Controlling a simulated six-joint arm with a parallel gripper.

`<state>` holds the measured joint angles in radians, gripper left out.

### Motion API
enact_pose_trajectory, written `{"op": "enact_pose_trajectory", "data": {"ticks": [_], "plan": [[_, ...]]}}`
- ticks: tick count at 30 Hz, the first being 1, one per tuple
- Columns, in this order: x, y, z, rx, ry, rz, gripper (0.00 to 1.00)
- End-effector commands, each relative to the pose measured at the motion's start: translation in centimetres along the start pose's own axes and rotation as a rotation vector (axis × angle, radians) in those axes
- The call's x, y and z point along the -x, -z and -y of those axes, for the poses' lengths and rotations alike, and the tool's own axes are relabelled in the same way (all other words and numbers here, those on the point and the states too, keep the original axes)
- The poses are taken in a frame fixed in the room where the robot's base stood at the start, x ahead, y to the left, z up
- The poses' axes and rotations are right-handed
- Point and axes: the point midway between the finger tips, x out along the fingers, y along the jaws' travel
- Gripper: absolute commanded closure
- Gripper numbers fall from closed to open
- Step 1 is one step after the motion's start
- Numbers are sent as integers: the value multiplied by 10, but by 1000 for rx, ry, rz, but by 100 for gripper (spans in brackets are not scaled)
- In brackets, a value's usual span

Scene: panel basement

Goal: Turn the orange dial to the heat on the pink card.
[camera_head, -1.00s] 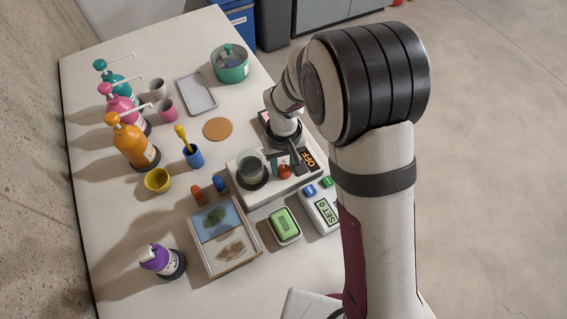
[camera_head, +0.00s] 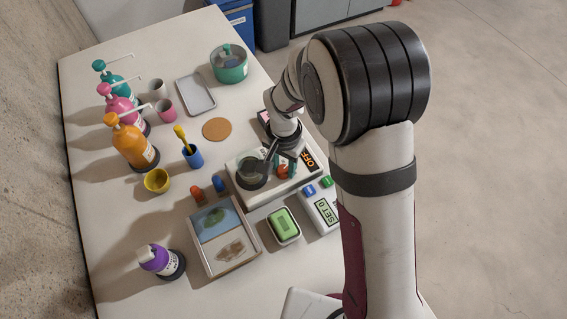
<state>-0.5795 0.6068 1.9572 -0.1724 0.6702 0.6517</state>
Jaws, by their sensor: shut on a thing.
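The orange dial (camera_head: 282,172) is on the front of a white hot plate (camera_head: 262,199), below an "OFF" label (camera_head: 309,160). My gripper (camera_head: 283,168) is over the dial with its fingers down around it, shut on it. The fingers and wrist cover part of the dial, so its pointer cannot be read.
A device marked "SET 0" (camera_head: 325,212) with blue and green buttons stands right of the hot plate. A green block in a dish (camera_head: 284,226) and a picture tray (camera_head: 251,250) lie in front. Pump bottles and cups stand at the left.

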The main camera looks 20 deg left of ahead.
Motion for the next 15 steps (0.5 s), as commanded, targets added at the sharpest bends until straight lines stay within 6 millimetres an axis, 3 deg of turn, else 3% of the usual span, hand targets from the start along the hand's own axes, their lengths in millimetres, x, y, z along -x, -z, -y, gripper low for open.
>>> {"op": "enact_pose_trajectory", "data": {"ticks": [15], "plan": [[1,0,0,-85,0,0,100]]}}
